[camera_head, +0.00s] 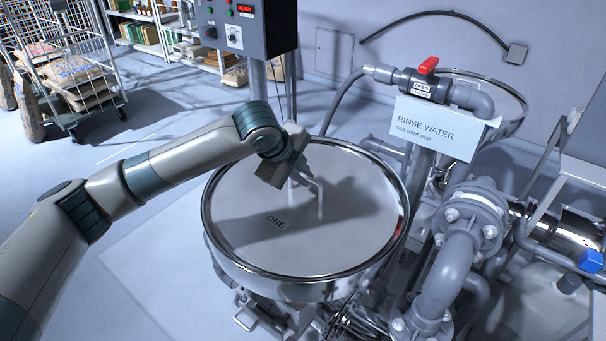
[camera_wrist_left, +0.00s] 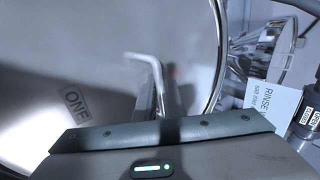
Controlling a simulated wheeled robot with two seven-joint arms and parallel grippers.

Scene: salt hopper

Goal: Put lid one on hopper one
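Lid one (camera_head: 350,238) is a round grey metal disc marked ONE. It lies level across the mouth of hopper one (camera_head: 290,284), within its shiny rim; I cannot tell if a small gap remains beneath. A bent bar handle (camera_head: 317,187) rises from the lid's middle. My left gripper (camera_head: 298,180) is just above the lid, right at the handle. In the left wrist view the lid (camera_wrist_left: 60,45) and handle (camera_wrist_left: 150,70) show beyond the gripper body; the handle's lower part meets the gripper's edge. The fingertips are hidden, so their grip is unclear. My right gripper is not in view.
A rinse water sign (camera_head: 436,128) and a red-handled valve (camera_head: 428,66) stand right of the hopper. Thick grey pipes (camera_head: 447,270) crowd the right side. A control box (camera_head: 246,25) stands behind. A wire cart (camera_head: 70,70) with sacks is at back left. Open floor lies left.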

